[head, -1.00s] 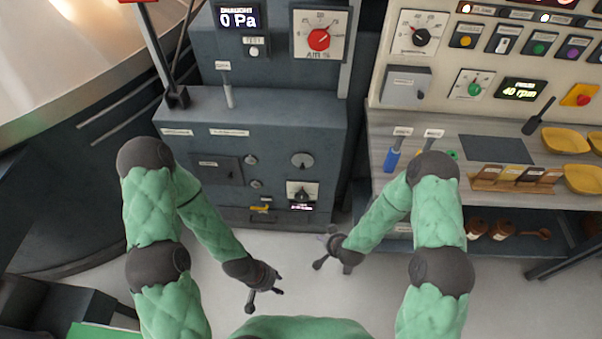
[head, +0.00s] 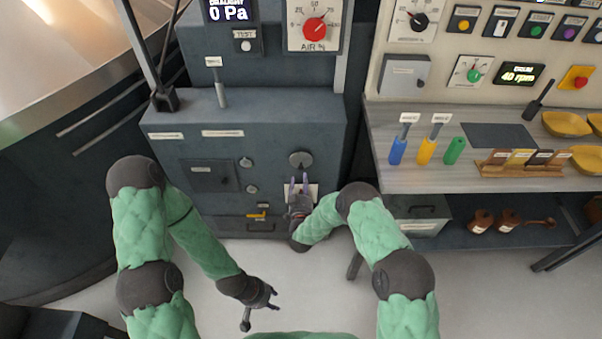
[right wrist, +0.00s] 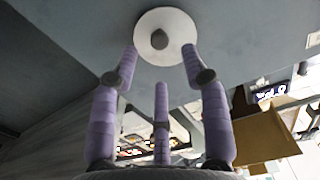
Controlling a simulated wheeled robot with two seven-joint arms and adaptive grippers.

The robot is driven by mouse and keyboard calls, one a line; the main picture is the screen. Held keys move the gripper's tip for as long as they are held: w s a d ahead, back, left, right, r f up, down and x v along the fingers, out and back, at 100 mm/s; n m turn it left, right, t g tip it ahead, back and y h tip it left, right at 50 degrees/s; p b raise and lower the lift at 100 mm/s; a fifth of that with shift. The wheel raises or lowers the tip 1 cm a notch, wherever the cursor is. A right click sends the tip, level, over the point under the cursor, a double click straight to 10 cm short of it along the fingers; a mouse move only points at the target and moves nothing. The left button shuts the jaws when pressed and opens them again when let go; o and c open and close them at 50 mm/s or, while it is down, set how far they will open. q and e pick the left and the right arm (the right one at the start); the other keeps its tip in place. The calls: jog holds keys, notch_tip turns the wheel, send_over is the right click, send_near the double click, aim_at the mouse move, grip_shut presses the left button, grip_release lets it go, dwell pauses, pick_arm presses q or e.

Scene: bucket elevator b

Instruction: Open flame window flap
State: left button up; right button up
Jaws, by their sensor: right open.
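A round, pale grey disc with a small centre knob (head: 301,159) is on the front of the grey cabinet; it looks like the flame window flap, but I cannot read a label for it. In the right wrist view the disc (right wrist: 148,28) lies just beyond my fingertips, flat against the panel. My right gripper (head: 299,180) is open, just below the disc in the head view; its purple fingers (right wrist: 160,62) are spread and hold nothing. They look close to the disc, with no clear contact. My left gripper (head: 263,308) is open and empty above the floor.
A dark square hatch (head: 212,175) and small knobs are left of the disc. A lever (head: 220,95) stands on the cabinet ledge. A workbench (head: 385,172) with coloured handles is at right. The floor in front is clear.

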aim_at(301, 169)
jog(key=shift+w+b, duration=0.8)
jog(key=shift+w, duration=2.25)
grip_shut()
